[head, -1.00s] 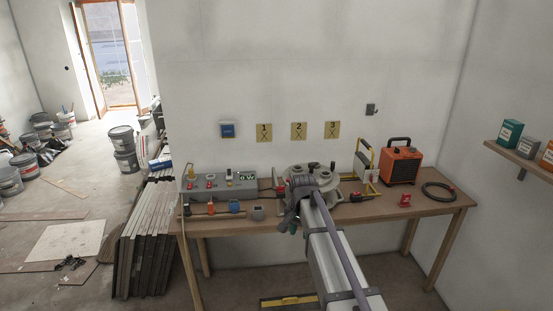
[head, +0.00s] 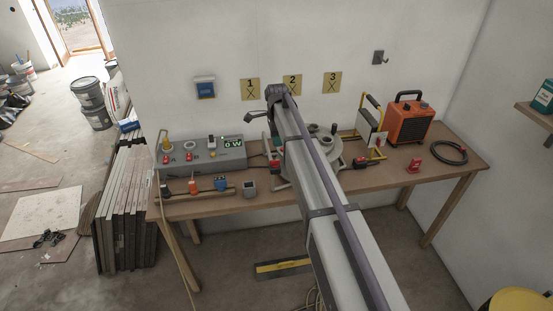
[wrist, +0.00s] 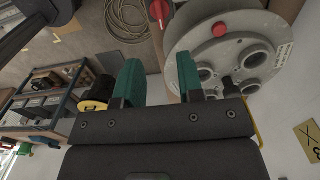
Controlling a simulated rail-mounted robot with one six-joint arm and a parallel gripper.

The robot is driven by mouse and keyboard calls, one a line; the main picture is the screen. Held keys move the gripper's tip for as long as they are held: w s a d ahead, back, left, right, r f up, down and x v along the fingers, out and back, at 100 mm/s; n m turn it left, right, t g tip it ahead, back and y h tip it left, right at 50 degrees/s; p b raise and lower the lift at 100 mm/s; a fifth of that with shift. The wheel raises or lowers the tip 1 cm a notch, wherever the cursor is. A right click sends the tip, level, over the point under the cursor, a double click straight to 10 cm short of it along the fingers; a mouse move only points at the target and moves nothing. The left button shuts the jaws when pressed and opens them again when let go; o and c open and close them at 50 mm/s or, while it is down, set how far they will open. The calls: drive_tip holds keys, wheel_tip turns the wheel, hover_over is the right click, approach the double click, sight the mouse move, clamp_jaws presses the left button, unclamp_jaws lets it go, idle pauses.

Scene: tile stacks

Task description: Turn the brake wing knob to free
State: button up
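The cable reel (head: 327,153) stands on the workbench, partly hidden by my arm in the head view. In the wrist view its pale round face (wrist: 247,50) fills the upper right, with several sockets, a red round part (wrist: 220,29) and a small dark knob-like part (wrist: 228,87) low on the face. I cannot tell for sure which part is the brake wing knob or how it is turned. My gripper (wrist: 159,80) has two green fingers, spread apart with nothing between them. The right finger overlaps the reel's edge in the picture; no contact is clear.
On the workbench (head: 290,197) are a grey socket box (head: 205,155), an orange heater (head: 403,123), a coiled black cable (head: 449,152), a yellow-framed stand (head: 370,125) and several small plugs. Numbered yellow cards hang on the wall. The bench's front right is mostly clear.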

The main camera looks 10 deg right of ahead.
sight(275, 163)
wheel_tip(275, 163, down, 11)
drive_tip(key=b, duration=1)
drive_tip(key=shift+r, duration=0.3)
clamp_jaws()
